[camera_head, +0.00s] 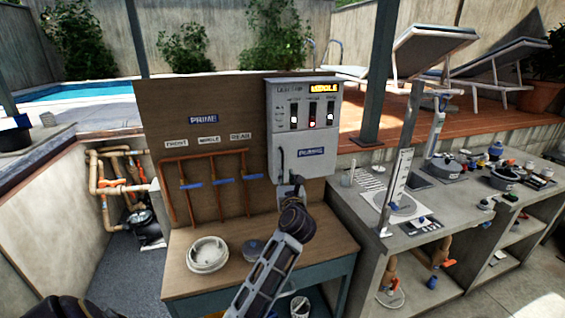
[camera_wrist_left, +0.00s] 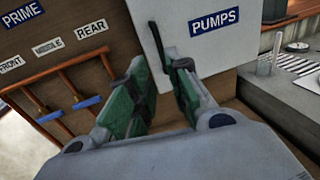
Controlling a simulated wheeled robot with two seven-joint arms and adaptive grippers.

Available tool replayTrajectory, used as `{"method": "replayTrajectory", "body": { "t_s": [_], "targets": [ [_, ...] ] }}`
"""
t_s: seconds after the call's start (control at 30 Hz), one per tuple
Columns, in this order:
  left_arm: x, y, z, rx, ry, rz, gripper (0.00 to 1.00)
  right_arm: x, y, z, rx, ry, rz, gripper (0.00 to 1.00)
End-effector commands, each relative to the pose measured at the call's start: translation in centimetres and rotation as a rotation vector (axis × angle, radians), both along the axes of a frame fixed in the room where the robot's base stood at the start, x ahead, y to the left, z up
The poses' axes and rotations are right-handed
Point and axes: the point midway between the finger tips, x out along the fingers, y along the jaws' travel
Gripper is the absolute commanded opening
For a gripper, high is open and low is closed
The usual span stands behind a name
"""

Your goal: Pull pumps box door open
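The grey pumps box (camera_head: 301,122) is mounted on the right part of the brown wooden panel. Its lower front carries a blue PUMPS label (camera_head: 311,152), which also shows in the left wrist view (camera_wrist_left: 222,21). The door looks shut. A dark handle (camera_head: 280,162) is at the front's left edge, also in the left wrist view (camera_wrist_left: 168,30). My left gripper (camera_head: 291,188) is just below the box. In the left wrist view its green-padded fingers (camera_wrist_left: 158,68) are apart with nothing clearly between them. The handle's lower end is close to the right fingertip; I cannot tell whether they touch.
Copper pipes (camera_head: 216,172) with blue valve handles are left of the box. A wooden bench (camera_head: 180,283) below holds white round lids (camera_head: 207,254). A grey counter (camera_head: 360,212) with pump parts stands to the right. The air in front of the box's right side looks clear.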

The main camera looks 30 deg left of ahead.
Motion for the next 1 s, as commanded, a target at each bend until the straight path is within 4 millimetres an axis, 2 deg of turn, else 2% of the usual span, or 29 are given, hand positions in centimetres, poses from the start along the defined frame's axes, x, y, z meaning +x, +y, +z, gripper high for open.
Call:
{"method": "replayTrajectory", "body": {
  "t_s": [0.27, 1.0],
  "targets": [
    [1.0, 0.7, 0.1, 0.003, 0.000, -0.001, 0.19, 0.0, 0.5, 0.2, 0.005, 0.000, -0.002, 0.40],
    [6.9, 5.5, 0.1, 0.003, 0.000, 0.000, 0.19, 0.0, 0.2, 1.3, 0.002, 0.000, -0.001, 0.40]
  ]
}}
